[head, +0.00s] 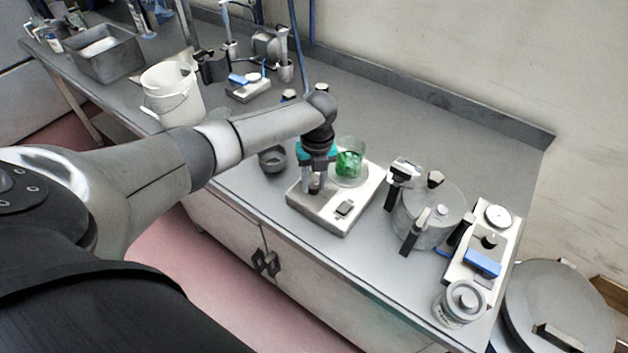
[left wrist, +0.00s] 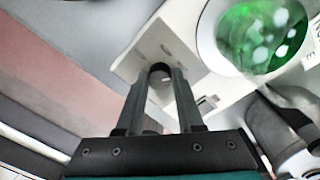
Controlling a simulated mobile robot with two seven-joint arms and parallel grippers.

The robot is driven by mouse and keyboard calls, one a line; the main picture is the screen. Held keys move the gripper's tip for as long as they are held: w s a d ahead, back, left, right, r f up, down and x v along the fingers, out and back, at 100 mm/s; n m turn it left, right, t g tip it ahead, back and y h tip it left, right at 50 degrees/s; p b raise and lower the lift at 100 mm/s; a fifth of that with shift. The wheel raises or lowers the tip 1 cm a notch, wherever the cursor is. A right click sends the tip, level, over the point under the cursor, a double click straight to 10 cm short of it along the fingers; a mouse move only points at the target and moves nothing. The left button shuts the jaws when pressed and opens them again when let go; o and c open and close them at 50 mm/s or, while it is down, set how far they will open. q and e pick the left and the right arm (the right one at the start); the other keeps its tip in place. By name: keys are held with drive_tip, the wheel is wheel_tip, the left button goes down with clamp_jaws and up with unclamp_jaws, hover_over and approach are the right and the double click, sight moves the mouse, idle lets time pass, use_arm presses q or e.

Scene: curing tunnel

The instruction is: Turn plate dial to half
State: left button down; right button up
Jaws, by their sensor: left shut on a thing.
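The hot plate (head: 325,211) is a white, boxy unit on the bench, and its corner shows in the left wrist view (left wrist: 147,52). A glass beaker of green contents (head: 349,162) stands on it and also shows in the left wrist view (left wrist: 262,35). My left gripper (head: 314,188) reaches down to the front left of the plate. In the left wrist view its fingers (left wrist: 161,82) are shut on a small dark round dial (left wrist: 160,69). The fingers hide most of the dial, and I cannot read its setting. My right gripper is not in view.
A small dark bowl (head: 272,160) sits left of the plate. A grey lidded pot (head: 430,214) stands to the right, with a white scale-like device (head: 481,264) and a jar (head: 460,303) beyond. A white bucket (head: 172,94) stands at left.

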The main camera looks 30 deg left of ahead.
sight(317, 184)
use_arm(q)
drive_tip(key=c, duration=0.5)
unclamp_jaws()
drive_tip(key=shift+c, duration=0.2)
drive_tip(key=shift+r, duration=0.15)
wheel_tip(317, 184, up, 15)
drive_tip(key=p, duration=0.1)
drive_tip(key=shift+w+d, duration=0.25)
